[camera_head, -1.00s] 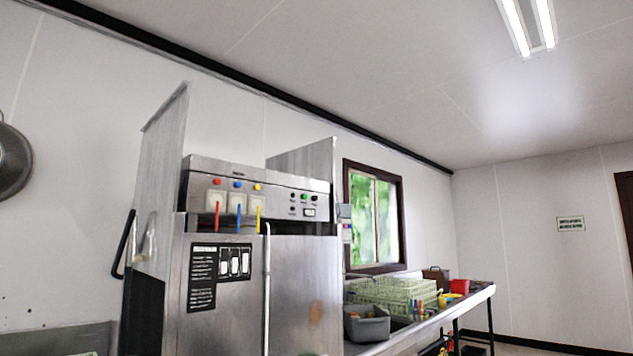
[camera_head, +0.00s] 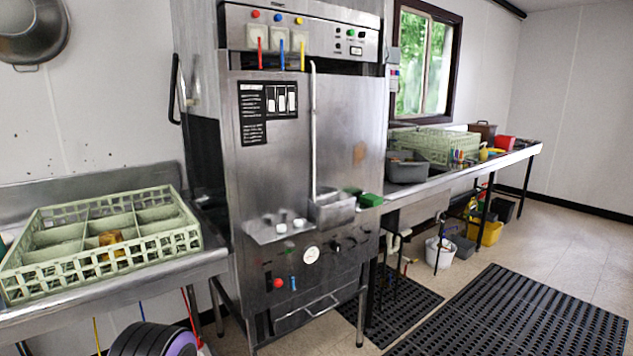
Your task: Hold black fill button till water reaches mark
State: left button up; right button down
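The steel dishwashing machine (camera_head: 340,130) stands in the middle of the view with its front closed. Its upper control panel (camera_head: 318,30) has red, blue and yellow knobs on the left. Lower on the front are a round white gauge (camera_head: 310,254), small black controls (camera_head: 337,246), a red knob (camera_head: 278,283) and a blue one (camera_head: 293,283). I cannot tell which black control is the fill button. No water or level mark can be made out. Neither gripper is in view.
A pale green dish rack (camera_head: 182,238) sits on the left counter (camera_head: 130,287). A long counter with a grey tub (camera_head: 405,172) and another green rack (camera_head: 440,143) runs back on the right. Black mats (camera_head: 520,320) cover part of the floor.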

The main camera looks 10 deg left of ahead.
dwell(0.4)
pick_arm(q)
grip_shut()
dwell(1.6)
